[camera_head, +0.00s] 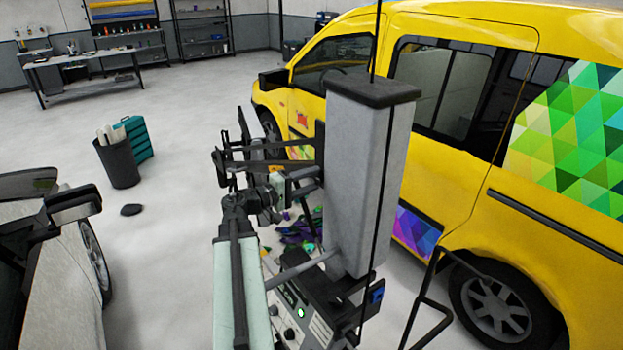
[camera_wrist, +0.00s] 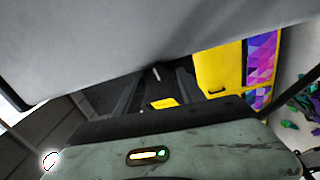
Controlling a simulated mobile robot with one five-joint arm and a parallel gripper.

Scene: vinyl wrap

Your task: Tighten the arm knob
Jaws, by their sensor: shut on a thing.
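My gripper (camera_head: 298,182) is at the end of my pale green arm, close against the left side of a tall grey column-shaped housing (camera_head: 362,170) with a black top. It is shut on a small part there, which appears to be the arm knob. The knob itself is mostly hidden by the gripper and the dark linkage bars, and I cannot tell how far it is turned. In the wrist view the grey housing (camera_wrist: 150,45) fills the top. Dark parts and a yellow label (camera_wrist: 164,103) show beneath it.
A yellow van (camera_head: 450,130) with coloured triangle wrap stands close on the right. A grey car (camera_head: 60,260) is at left. A dark bin (camera_head: 117,165) and teal drawers (camera_head: 136,138) stand behind. Colourful scraps (camera_head: 298,232) lie on the floor. Open floor lies at back left.

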